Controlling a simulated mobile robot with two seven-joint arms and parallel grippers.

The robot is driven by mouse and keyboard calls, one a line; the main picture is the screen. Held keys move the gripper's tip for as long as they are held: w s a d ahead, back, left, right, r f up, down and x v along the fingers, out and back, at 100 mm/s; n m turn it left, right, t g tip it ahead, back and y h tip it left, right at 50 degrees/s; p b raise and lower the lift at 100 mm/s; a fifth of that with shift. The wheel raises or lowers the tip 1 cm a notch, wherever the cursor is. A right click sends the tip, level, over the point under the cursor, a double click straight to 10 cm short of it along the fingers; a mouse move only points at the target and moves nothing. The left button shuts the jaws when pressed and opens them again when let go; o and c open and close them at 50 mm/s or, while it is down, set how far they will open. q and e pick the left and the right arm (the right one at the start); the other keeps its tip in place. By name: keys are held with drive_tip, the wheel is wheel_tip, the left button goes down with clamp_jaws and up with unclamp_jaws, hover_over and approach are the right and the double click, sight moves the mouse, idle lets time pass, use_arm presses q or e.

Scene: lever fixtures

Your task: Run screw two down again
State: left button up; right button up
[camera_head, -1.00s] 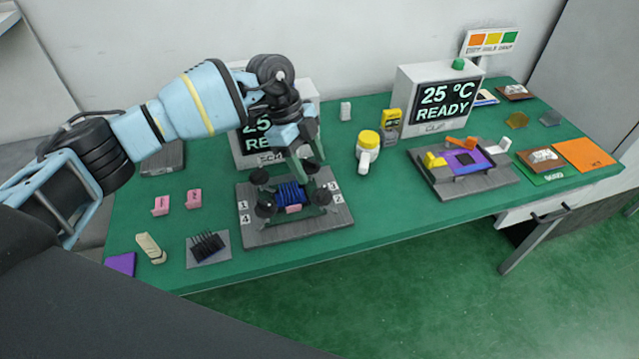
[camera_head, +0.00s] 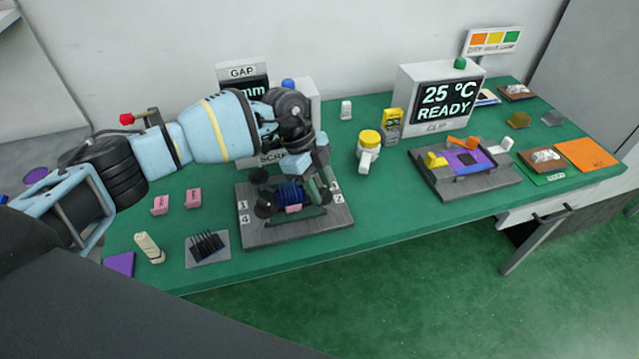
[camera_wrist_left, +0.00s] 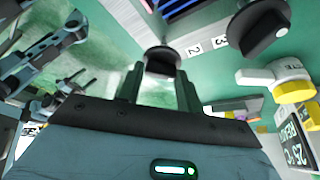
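The screw fixture (camera_head: 295,234) is a dark grey plate on the green bench, with a blue ribbed part (camera_head: 289,193) between black round-topped screws. Labels 1 and 4 are on its left, 2 and 3 on its right. My left gripper (camera_head: 322,185) points down at the right rear of the fixture, by label 2 (camera_head: 335,186). In the left wrist view, the black knob of screw two (camera_wrist_left: 161,61) lies between my left fingertips and fills the gap. The knob of screw three (camera_wrist_left: 260,29) stands free beside it.
A yellow-capped white bottle (camera_head: 367,150) stands right of the fixture. A second fixture (camera_head: 468,185) and a screen reading 25 °C READY (camera_head: 434,100) are further right. Pink blocks (camera_head: 193,198) and a black-pronged rack (camera_head: 207,248) lie to the left.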

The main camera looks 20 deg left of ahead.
use_arm(q)
drive_tip(key=c, duration=0.5)
drive_tip(key=shift+o, duration=0.2)
